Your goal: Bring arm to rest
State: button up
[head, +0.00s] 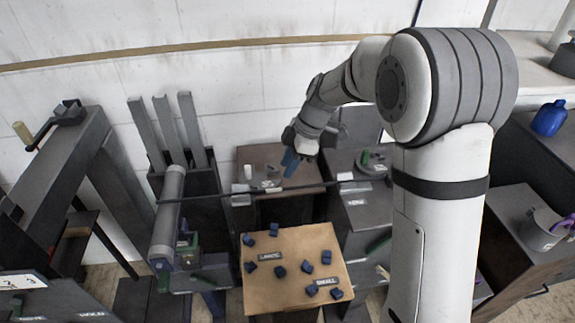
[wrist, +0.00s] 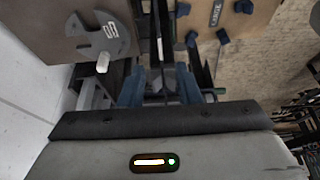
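My arm (head: 440,220) stands at the right of the head view and reaches left from its large top joint. My gripper (head: 290,163) hangs at the end, fingers down, above a long thin dark rod (head: 310,189). In the wrist view my gripper (wrist: 160,88) shows two blue fingers set apart, with no object visibly clamped. The dark rod (wrist: 157,35) runs away from between them in that view; I cannot tell how far below the fingers it lies.
A tan board (head: 290,262) with several dark blue pieces and labels lies below. A grey roller frame (head: 170,215) and a crank stand (head: 65,165) are at left. A blue jug (head: 549,118) and a grey mug (head: 541,230) stand at right. The wall is close behind my gripper.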

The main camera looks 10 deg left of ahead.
jog(key=s+d+r+m+t+h, duration=0.1)
jog(key=s+d+r+m+h, duration=0.1)
jog(key=s+d+m, duration=0.8)
jog(key=s+d+r+m+t+h, duration=0.2)
jog(key=s+d+r+m, duration=0.2)
jog(key=s+d+m, duration=0.7)
jog(key=shift+s+r+t, duration=0.15)
jog(key=shift+s+t, duration=0.15)
jog(key=shift+s, duration=0.7)
